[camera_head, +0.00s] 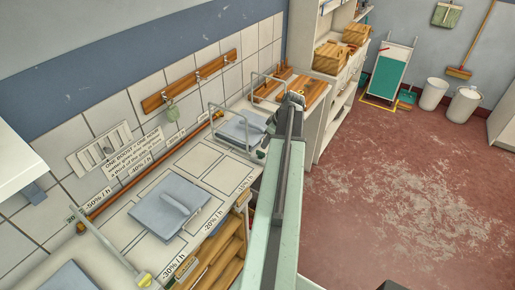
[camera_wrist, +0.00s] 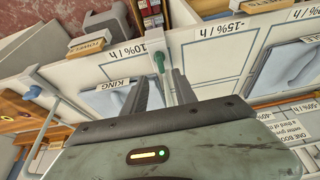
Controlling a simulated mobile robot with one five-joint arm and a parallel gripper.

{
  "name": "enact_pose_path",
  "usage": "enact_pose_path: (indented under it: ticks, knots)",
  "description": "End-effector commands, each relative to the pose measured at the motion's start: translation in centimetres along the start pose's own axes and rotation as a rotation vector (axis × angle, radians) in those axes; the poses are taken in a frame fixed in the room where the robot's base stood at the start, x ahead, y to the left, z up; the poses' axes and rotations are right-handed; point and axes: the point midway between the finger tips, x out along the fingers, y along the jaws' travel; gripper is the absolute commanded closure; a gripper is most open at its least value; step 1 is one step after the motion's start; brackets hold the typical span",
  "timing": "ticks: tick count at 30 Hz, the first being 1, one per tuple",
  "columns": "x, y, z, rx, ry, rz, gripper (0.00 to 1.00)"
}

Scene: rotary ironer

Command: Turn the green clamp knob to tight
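The green clamp knob (camera_wrist: 159,62) shows in the wrist view, at the end of a pale rod by the counter's edge. My gripper (camera_wrist: 166,76) is open, its two dark fingers apart and empty. The knob appears just beyond the fingertips, nearer the left finger, and the pale rod shows in the gap between the fingers. I cannot tell whether a finger touches it. In the head view my arm covers much of this area, and the knob is not clear there.
A yellow knob (camera_head: 145,280) sits on another pale rod at the front. Metal rail frames (camera_head: 226,108) stand farther back. Wooden drawers (camera_head: 222,255) are below the counter edge. The red floor at right is open.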

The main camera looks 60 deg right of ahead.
Motion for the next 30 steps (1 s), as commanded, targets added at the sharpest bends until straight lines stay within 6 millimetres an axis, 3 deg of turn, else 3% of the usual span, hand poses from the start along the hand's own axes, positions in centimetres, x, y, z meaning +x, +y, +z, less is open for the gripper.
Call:
enact_pose_path:
  ticks: [8,19,28,29,30]
  knots:
    - [1.5,0.0,0.2,-0.001,0.0,0.0,0.66]
    - [7.7,0.1,0.3,0.001,-0.001,0.001,0.66]
    - [7.8,0.0,0.1,0.002,-0.001,0.001,0.66]
    - [7.8,0.0,0.1,0.002,-0.001,0.001,0.69]
    - [7.8,0.0,0.1,0.002,-0.001,0.001,0.8]
